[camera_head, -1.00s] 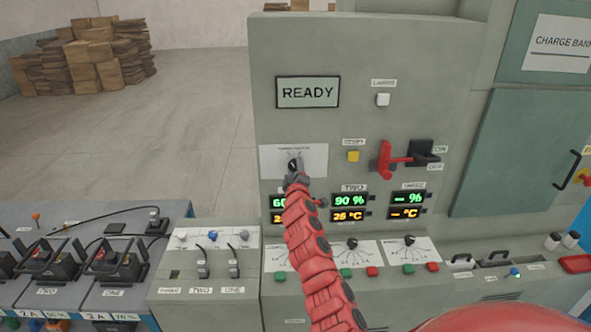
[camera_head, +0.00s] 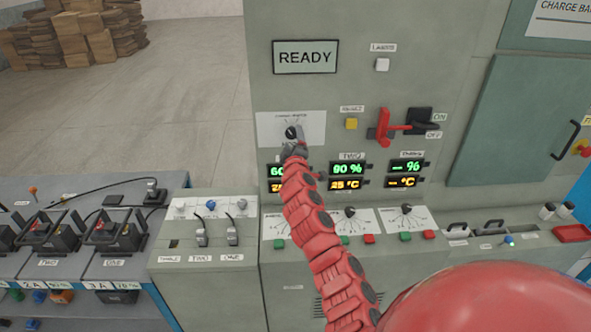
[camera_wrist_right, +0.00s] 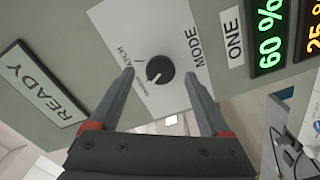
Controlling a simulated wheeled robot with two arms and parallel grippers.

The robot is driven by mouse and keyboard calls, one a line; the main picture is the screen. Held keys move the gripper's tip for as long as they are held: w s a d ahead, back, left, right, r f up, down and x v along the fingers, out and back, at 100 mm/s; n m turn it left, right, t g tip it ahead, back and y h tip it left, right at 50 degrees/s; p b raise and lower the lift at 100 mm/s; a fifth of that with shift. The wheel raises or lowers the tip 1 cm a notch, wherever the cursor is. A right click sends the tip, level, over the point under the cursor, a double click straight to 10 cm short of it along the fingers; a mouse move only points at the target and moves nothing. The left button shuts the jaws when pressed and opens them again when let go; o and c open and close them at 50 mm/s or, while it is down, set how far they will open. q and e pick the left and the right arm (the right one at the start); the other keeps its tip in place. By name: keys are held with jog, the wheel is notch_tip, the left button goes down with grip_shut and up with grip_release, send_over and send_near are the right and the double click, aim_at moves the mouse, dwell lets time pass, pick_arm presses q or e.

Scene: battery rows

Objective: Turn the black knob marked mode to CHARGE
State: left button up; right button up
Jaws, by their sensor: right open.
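The black mode knob (camera_head: 291,132) is on a white label plate (camera_head: 262,128) on the upright grey panel. In the right wrist view the knob (camera_wrist_right: 159,70) is round, with a pale mark toward the lower left; MODE is printed beside it. The other words on the plate are only partly readable. My right gripper (camera_wrist_right: 159,74) is open, with one finger on each side of the knob and a visible gap to each. In the head view my right gripper (camera_head: 297,147) is just below the knob and partly hides the plate. My left gripper is not in view.
A READY display (camera_head: 305,57) is above the knob. A yellow button (camera_head: 351,124) and a red lever (camera_head: 384,126) are to its right. Lit percent and temperature displays (camera_head: 347,169) are below. A lower desk with small dials (camera_head: 350,212) and buttons juts out underneath.

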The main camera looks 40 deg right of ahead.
jog(key=b+v, duration=0.4)
jog(key=v, duration=1)
jog(key=shift+s+a, duration=0.15)
jog(key=shift+s, duration=0.2)
jog(key=shift+f, duration=0.1)
